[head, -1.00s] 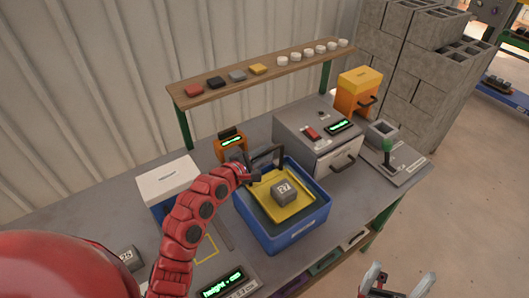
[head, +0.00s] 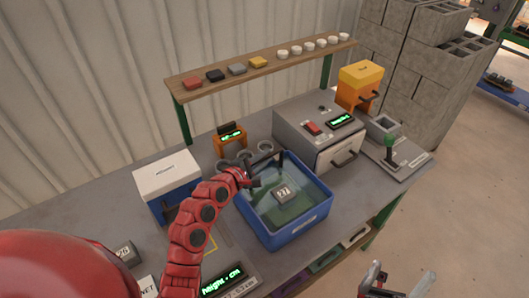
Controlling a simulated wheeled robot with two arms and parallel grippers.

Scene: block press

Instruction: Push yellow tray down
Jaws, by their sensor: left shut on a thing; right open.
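The blue tub (head: 268,238) stands on the bench and holds greenish water. The yellow tray (head: 262,213) shows only as a dull green shape under the water. A grey block marked 27 (head: 283,193) sits over the middle of the tub. My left gripper (head: 253,177) is at the tub's back left edge, shut on what looks like a dark handle (head: 266,159) of the tray; the grip itself is small and partly hidden. My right gripper (head: 377,278) is open and empty at the bottom, clear of the bench.
A white-lidded blue box (head: 167,176) stands left of the tub, and a grey machine (head: 318,130) stands behind right. A shelf (head: 228,84) with coloured blocks and white cups spans the back. A display (head: 222,283) lies in front.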

